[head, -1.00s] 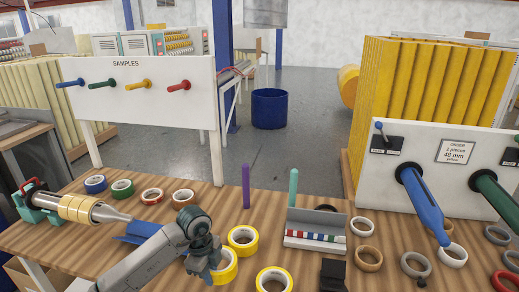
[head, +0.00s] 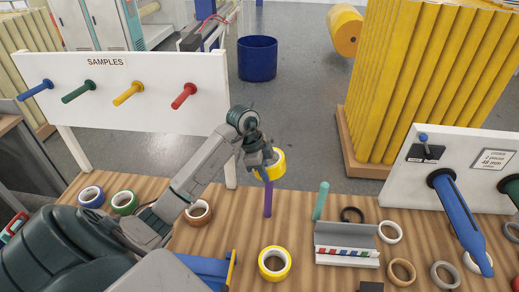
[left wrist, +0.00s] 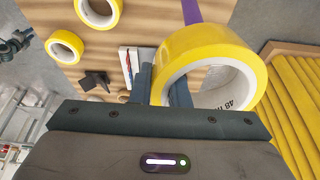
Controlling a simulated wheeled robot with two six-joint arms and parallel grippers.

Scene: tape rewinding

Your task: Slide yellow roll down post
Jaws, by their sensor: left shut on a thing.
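My left gripper (head: 254,158) is shut on a yellow roll (head: 278,165) and holds it above the table, at the upper end of the purple post (head: 268,200). The roll stands on edge or tilted, with its white core facing partly toward the head camera. In the left wrist view the fingers (left wrist: 160,88) grip the roll's wall (left wrist: 205,52), and part of the purple post (left wrist: 191,10) shows behind the roll. The post's top is hidden, so I cannot tell whether it enters the core. My right gripper is not in view.
Another yellow roll (head: 274,263) lies on the table in front of the post. A teal post (head: 320,201) and a grey tray (head: 347,243) stand to the right. Rolls in other colours lie around. The samples board (head: 130,95) stands behind on the left.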

